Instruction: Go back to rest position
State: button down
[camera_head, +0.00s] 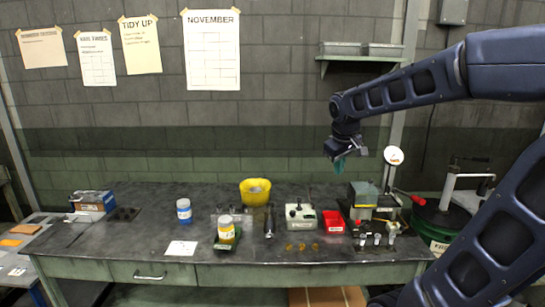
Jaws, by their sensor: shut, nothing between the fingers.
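My gripper (339,163) is at the end of my dark arm, which reaches in from the right. It is in the air above the right part of the workbench (150,215), pointing down, in front of the grey block wall. Its fingers are small in this view and look shut with nothing held. It is above the red bin (333,222) and to the left of the round white dial (394,155), apart from both.
The bench bears a yellow bowl (255,191), a blue-labelled jar (184,211), a yellow jar (226,229), a grey control box (300,216) and a machine with a red-handled lever (408,197). A shelf (360,58) hangs on the wall. The air left of my gripper is clear.

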jog(key=s+d+f+m, duration=0.1)
jog(key=s+d+m, duration=0.2)
jog(key=s, duration=0.3)
jog(key=s+d+f+m, duration=0.2)
jog(key=s+d+m, duration=0.1)
jog(key=s, duration=0.4)
jog(key=shift+s+d+m+t+y, duration=0.3)
jog(key=shift+d+m+t, duration=0.1)
jog(key=shift+d, duration=0.3)
